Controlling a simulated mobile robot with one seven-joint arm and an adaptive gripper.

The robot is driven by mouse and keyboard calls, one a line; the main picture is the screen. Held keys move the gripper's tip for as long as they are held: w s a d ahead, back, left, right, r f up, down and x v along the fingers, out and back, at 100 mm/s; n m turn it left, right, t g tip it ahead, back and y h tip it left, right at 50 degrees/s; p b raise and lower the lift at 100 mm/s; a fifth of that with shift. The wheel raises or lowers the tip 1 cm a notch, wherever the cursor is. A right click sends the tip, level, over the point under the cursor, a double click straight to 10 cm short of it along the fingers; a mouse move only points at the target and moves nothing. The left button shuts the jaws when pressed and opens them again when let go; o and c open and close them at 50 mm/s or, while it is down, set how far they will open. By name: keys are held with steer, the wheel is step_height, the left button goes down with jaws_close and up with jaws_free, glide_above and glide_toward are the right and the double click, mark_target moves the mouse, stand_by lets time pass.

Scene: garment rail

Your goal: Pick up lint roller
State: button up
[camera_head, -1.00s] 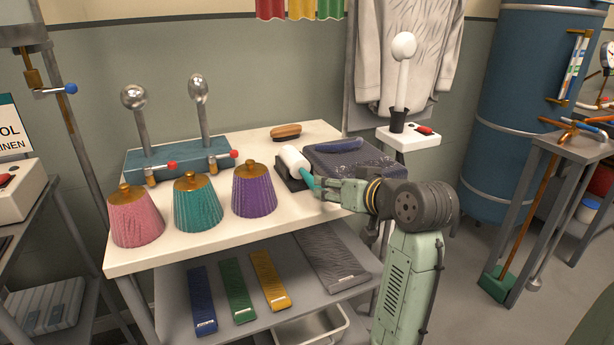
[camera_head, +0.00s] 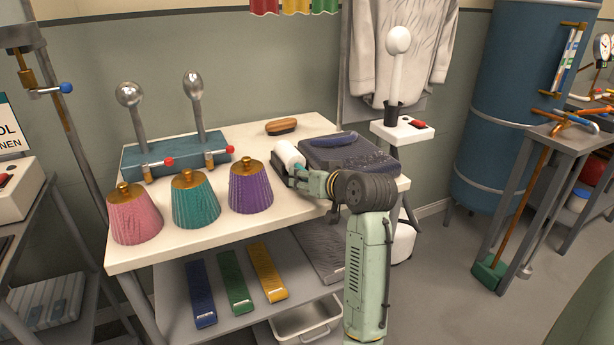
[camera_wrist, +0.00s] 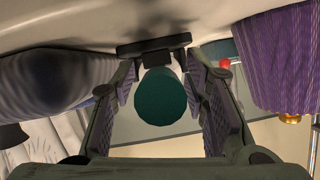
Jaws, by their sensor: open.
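The lint roller (camera_head: 289,157) has a white roll and lies on a small dark stand on the white table, right of the purple cone. My gripper (camera_head: 297,179) is at its near end and hides most of the handle in the head view. In the wrist view the round teal end of the handle (camera_wrist: 162,98) sits between my two open fingers (camera_wrist: 165,110), with a gap on both sides. The dark stand (camera_wrist: 153,46) shows behind it.
The purple cone (camera_head: 250,188) stands close left of my gripper. A wooden brush (camera_head: 281,126) lies behind. Teal and pink cones stand farther left on the table (camera_head: 240,228).

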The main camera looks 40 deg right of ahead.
steer(key=shift+c, duration=0.6)
jaws_close()
steer(key=shift+r, duration=0.1)
